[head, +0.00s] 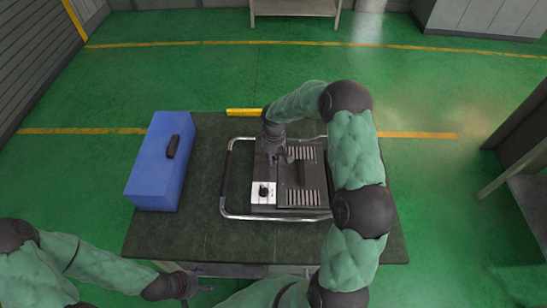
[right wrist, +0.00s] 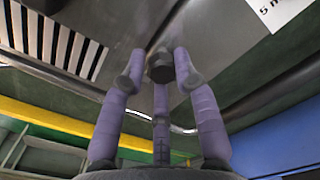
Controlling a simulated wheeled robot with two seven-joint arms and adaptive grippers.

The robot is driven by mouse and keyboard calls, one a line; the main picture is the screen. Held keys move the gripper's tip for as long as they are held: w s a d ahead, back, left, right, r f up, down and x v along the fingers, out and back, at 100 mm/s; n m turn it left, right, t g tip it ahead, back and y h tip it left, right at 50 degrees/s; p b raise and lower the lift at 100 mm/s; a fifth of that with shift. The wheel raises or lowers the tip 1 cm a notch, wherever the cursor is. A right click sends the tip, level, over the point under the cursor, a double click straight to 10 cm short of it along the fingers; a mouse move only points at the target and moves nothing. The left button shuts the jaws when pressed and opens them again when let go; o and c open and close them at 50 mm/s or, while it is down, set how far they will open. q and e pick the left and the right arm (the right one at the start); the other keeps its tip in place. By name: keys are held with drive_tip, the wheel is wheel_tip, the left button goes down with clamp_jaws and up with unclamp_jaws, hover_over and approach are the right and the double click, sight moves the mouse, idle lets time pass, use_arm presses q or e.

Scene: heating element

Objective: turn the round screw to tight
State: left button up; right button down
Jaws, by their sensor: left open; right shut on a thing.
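The heating element is a dark box (head: 267,205) with slotted vents, inside a bent metal tube frame (head: 228,182) on the dark table. The round screw (right wrist: 160,68) is a small dark knob on the box's metal face in the right wrist view. My right gripper (right wrist: 162,75) has its purple fingers closed around the screw. In the head view my right gripper (head: 277,155) points down at the box's upper left part and hides the screw. My left gripper (head: 204,289) is open and empty, low by the table's front edge, apart from the box.
A blue case (head: 150,175) stands on the left of the table (head: 215,240). A yellow object (head: 244,112) lies at the back edge. A white panel with a black dial (head: 263,192) is on the box's front left. The table's front strip is clear.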

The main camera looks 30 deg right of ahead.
drive_tip(key=shift+s+f+m+b, duration=0.2)
drive_tip(key=shift+s+m+b, duration=0.1)
drive_tip(key=shift+m, duration=0.3)
drive_tip(key=shift+a+m+b, duration=0.1)
drive_tip(key=shift+m+b, duration=0.3)
drive_tip(key=shift+m, duration=0.6)
drive_tip(key=m+b, duration=0.1)
drive_tip(key=m, duration=0.4)
drive_tip(key=shift+a+f+b, duration=0.15)
drive_tip(key=shift+b, duration=0.25)
drive_tip(key=m+b, duration=0.1)
drive_tip(key=m, duration=0.4)
drive_tip(key=shift+a, duration=0.1)
drive_tip(key=m+b, duration=0.1)
drive_tip(key=m, duration=0.3)
drive_tip(key=shift+a, duration=0.15)
drive_tip(key=shift+m, duration=0.3)
drive_tip(key=shift+w, duration=0.1)
drive_tip(key=c, duration=1)
unclamp_jaws()
drive_tip(key=shift+w+r, duration=0.15)
drive_tip(key=shift+r, duration=0.1)
